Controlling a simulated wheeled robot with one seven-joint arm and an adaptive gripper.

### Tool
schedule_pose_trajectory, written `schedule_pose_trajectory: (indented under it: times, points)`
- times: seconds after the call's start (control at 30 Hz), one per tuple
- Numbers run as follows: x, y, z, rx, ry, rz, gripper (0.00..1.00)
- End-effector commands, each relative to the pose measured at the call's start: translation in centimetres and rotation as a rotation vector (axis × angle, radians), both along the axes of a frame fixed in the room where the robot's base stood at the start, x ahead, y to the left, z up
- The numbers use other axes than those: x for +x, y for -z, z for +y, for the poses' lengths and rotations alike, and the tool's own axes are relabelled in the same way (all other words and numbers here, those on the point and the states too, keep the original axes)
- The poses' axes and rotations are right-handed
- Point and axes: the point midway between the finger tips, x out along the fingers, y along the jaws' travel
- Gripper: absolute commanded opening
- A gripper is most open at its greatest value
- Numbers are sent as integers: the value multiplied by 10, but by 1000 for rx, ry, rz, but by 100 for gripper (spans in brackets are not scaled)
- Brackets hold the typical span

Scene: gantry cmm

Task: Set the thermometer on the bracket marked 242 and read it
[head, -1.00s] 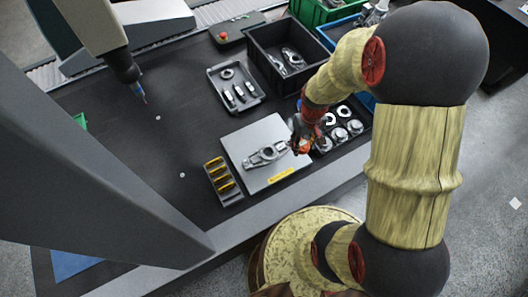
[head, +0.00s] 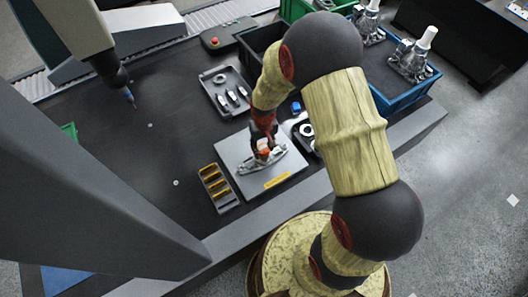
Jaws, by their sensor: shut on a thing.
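A grey metal bracket (head: 278,158) lies on the pale square plate (head: 235,150), which has a yellow label on its front edge. The lettering is too small to read, so I cannot confirm 242. My gripper (head: 263,152) is directly over the bracket's middle, pointing down and hiding part of it. It is shut on a small orange-red and white thing, seemingly the thermometer. Its shape and any display are too small to make out. I cannot tell whether it touches the bracket.
A grey rack with yellow slots (head: 213,180) stands left of the plate. A dark tray of small parts (head: 207,96) lies behind. Another dark parts tray (head: 315,150) is to the right, partly behind my arm. A probe (head: 131,98) hangs at upper left. A blue crate (head: 425,85) holds metal parts.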

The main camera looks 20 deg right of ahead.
Motion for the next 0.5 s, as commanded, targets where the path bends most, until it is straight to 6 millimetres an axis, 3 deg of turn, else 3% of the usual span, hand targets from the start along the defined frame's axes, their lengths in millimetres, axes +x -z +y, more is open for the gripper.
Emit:
schedule_pose_trajectory:
  times: [0.13, 0.5]
  points:
    - [-2, 25, -1, 0, 1, 4, 13]
    - [-2, 29, -1, 0, 0, 2, 13]
